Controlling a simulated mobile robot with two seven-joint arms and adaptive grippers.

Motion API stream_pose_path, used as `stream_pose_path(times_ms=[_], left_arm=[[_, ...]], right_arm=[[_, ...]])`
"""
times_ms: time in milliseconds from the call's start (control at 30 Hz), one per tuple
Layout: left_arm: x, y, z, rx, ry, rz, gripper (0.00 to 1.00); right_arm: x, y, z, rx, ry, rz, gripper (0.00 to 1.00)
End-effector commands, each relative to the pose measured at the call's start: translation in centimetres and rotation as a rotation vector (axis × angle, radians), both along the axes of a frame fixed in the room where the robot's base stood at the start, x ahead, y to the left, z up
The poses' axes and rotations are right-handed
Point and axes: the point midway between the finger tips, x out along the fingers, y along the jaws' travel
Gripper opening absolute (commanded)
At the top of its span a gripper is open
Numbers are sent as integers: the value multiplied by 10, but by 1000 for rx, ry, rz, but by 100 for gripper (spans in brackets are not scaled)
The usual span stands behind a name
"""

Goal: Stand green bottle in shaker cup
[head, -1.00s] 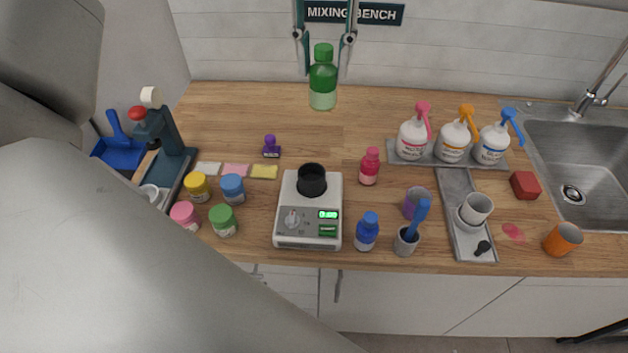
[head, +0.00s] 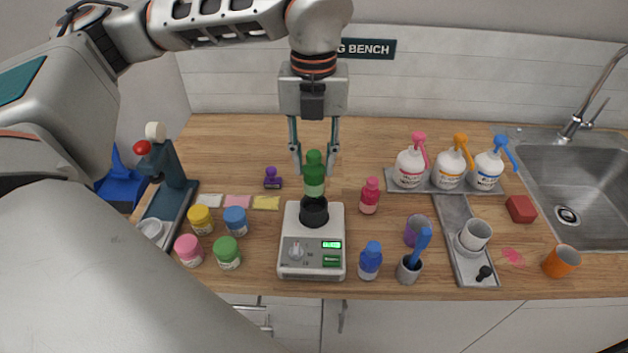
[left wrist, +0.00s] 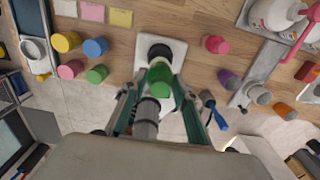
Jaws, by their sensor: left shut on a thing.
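The green bottle (head: 314,182) is upright between the fingers of my left gripper (head: 314,170), which is shut on it. A black cup (head: 314,213), which I take as the shaker cup, stands on the white scale (head: 296,268). The bottle's lower end is at the cup's mouth in the head view; I cannot tell whether it is just above the rim or slightly inside. In the left wrist view, the green bottle (left wrist: 160,77) shows cap-first between the fingers, overlapping the near side of the black cup (left wrist: 160,52). My right gripper is not in view.
Left of the scale stand several small jars, including a blue one (head: 236,221). Pump bottles (head: 410,168) stand behind; the sink (head: 590,190) is far right.

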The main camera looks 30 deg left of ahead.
Motion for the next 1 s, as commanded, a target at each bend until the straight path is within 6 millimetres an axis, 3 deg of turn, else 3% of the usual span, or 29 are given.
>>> stream_pose_path(times_ms=[333,533,1000], left_arm=[[-1,0,-29,1,3,-1,7],[-1,0,-57,1,3,-1,7],[0,0,-65,0,-1,-1,7]], right_arm=[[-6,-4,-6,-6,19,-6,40],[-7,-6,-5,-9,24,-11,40],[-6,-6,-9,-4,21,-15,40]])
